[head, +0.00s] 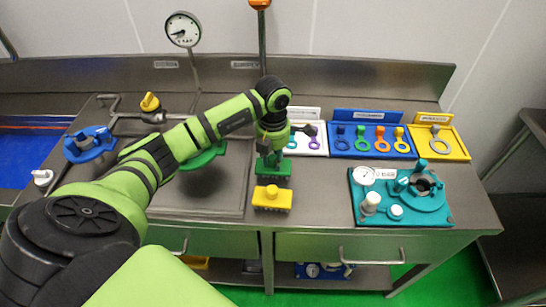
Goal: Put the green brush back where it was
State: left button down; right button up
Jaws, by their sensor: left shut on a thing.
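The green brush (273,169) has a wide block base and is upright on or just above the steel bench; I cannot tell if it touches. My left gripper (272,157) points down over it and is shut on its top, hiding the handle. A yellow brush (272,199) of like shape stands on the bench just in front of it, with a small knob on top. My right gripper is out of view.
A teal fixture plate (362,213) with a gauge stands to the right. Behind it are a white tray (322,151), a blue tray (339,153) and a yellow tray (461,154) with ring parts. A pipe (262,50) rises behind the gripper. Bare bench (320,200) lies right of the brushes.

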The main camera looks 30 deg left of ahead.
aim_at(273, 157)
pick_arm(q)
jog(key=c, duration=1)
grip_release()
jog(key=shift+f, duration=0.1)
jog(key=shift+r, duration=0.45)
notch_tip(273, 157, up, 12)
jog(key=b, duration=0.2)
jog(key=shift+f+b, duration=0.25)
jog(key=shift+b, duration=0.1)
